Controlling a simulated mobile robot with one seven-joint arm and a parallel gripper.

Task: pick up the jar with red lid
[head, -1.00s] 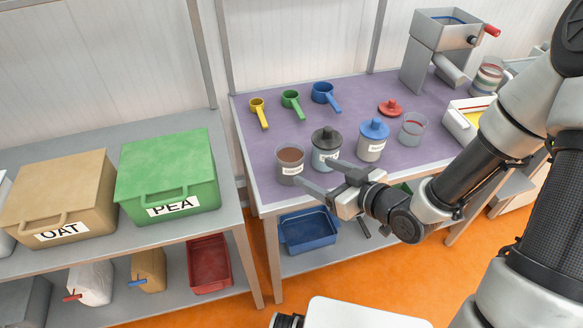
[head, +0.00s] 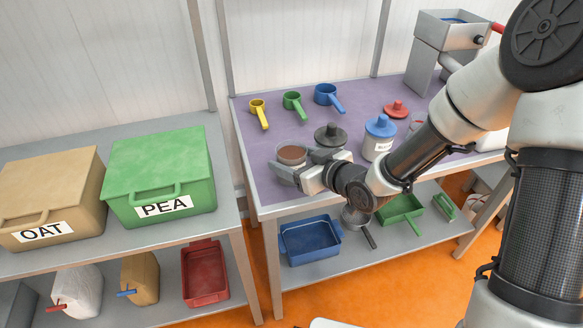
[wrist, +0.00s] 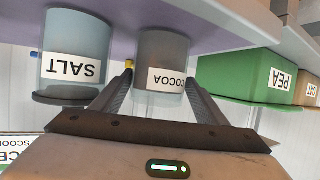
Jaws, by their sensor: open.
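The red lid (head: 396,109) lies loose at the back right of the purple table top; I see no jar wearing it. The open COCOA jar (head: 292,153) with brown contents stands near the front left of the table. It also shows in the wrist view (wrist: 162,62), which is upside down. My gripper (head: 294,170) is open at the front of this jar, one finger towards either side of it. Contact cannot be told. Another lidless jar (head: 417,122) is mostly hidden behind my arm.
A black-lidded SALT jar (head: 330,136) stands close right of the gripper, also in the wrist view (wrist: 75,55). A blue-lidded jar (head: 380,140) is further right. Yellow (head: 260,113), green (head: 294,104) and blue (head: 328,97) scoops lie behind. A metal hopper (head: 440,50) is at back right.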

